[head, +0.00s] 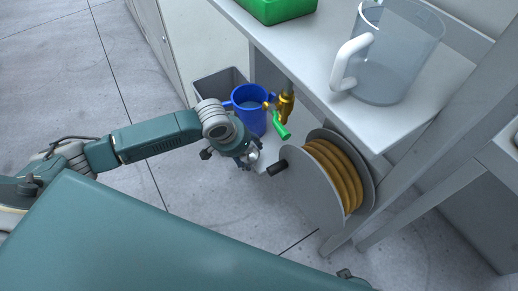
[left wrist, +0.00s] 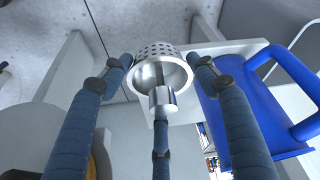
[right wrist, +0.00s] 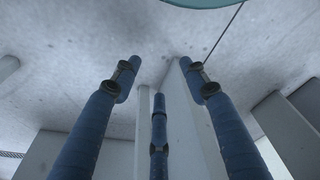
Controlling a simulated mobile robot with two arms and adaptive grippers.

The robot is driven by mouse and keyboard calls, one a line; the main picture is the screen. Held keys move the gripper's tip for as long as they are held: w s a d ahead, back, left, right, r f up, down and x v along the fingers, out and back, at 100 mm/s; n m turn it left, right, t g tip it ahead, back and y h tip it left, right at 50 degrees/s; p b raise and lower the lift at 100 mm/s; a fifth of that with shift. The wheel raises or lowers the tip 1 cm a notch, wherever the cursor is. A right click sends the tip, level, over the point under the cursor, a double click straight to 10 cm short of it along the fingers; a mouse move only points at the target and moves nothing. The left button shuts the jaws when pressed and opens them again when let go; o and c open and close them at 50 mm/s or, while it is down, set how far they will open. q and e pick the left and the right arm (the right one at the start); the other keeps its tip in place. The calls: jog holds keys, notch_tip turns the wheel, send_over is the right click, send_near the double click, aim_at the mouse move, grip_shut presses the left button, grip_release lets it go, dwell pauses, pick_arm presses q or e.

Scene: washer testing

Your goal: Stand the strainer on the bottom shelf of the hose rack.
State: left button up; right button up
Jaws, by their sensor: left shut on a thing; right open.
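In the left wrist view the strainer (left wrist: 165,68) is a silver metal cup with a perforated wall and a short metal stem. My left gripper (left wrist: 160,85) is shut on its stem end, with the cup beyond the fingers. In the head view my left gripper (head: 250,158) hangs low between the blue two-handled pot and the hose reel (head: 310,190); the strainer is mostly hidden there. A pale shelf surface (left wrist: 215,50) lies behind the strainer; contact cannot be told. My right gripper (right wrist: 160,85) is open and empty in the right wrist view.
The blue pot (head: 250,95) stands close by the left gripper, beside a grey bin (head: 208,84), a brass tap (head: 286,104) and a green handle (head: 280,126). A clear jug (head: 395,60) and a green tray (head: 275,8) sit on the bench (head: 320,85) above. The floor at left is clear.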

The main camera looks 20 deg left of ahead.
pick_arm(q)
jog(key=w, duration=0.1)
jog(key=w+d, duration=0.1)
jog(key=w, duration=0.1)
jog(key=w+d, duration=0.1)
jog(key=w, duration=0.1)
jog(key=shift+w+d+b, duration=0.1)
jog(key=shift+w+b, duration=0.05)
jog(key=shift+b, duration=0.2)
notch_tip(320, 180, down, 3)
jog(key=shift+b, duration=0.55)
jog(key=shift+f, duration=0.3)
jog(key=o, duration=1.4)
jog(key=shift+o, duration=0.2)
pick_arm(e)
notch_tip(320, 180, up, 7)
jog(key=w, duration=0.2)
jog(key=shift+w+a+f, duration=0.15)
jog(key=shift+w, duration=0.15)
pick_arm(q)
jog(key=shift+r, duration=0.2)
jog(key=shift+s+r, duration=0.2)
jog(key=shift+r, duration=0.15)
jog(key=p+v, duration=0.3)
jog(key=v, duration=0.8)
pick_arm(e)
jog(key=s+f, duration=0.5)
jog(key=f, duration=0.5)
jog(key=shift+d, duration=0.3)
